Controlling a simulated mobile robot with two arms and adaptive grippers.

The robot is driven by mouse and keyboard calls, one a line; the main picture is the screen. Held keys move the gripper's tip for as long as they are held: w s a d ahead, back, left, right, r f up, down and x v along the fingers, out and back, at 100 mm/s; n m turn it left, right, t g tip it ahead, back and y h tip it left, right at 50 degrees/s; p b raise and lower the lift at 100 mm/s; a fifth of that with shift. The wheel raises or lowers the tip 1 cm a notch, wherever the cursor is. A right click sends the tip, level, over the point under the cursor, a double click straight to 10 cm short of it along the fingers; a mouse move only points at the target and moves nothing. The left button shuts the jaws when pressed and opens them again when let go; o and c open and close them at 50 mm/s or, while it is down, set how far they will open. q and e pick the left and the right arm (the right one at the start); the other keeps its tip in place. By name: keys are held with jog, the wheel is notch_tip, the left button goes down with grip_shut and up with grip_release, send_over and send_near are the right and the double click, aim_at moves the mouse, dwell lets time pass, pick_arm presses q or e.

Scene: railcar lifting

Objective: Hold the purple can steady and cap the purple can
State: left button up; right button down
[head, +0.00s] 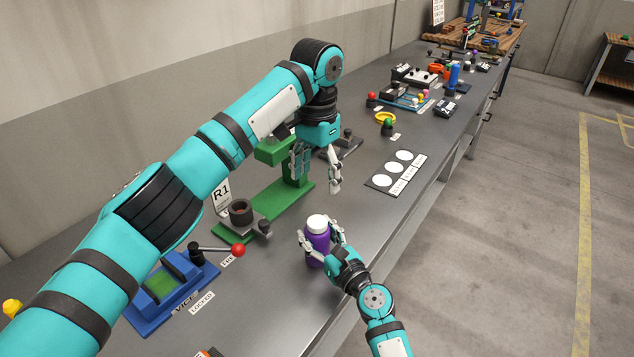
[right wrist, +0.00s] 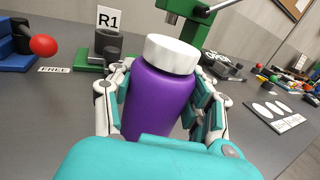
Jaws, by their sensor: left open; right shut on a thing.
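The purple can (head: 317,246) stands upright on the grey workbench near its front edge. A white cap (head: 317,222) sits on its top and looks level. The right wrist view also shows the can (right wrist: 158,100) and the white cap (right wrist: 172,53) on it. My right gripper (head: 319,233) is shut around the can's sides, below the cap. My left gripper (head: 316,172) is open and empty, above and behind the can, beside the green press. It points downward and is apart from the cap.
The green press (head: 270,205) stands behind the can, with a dark round holder (head: 241,212) at the R1 sign. The blue vice (head: 170,290) with a red-knobbed lever is at left. A card with white circles (head: 396,173) lies to the right. Bench between is clear.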

jog(key=shift+c, duration=2.2)
grip_release()
jog(key=v, duration=1.2)
jog(key=shift+d, duration=0.1)
jog(key=shift+f, duration=0.1)
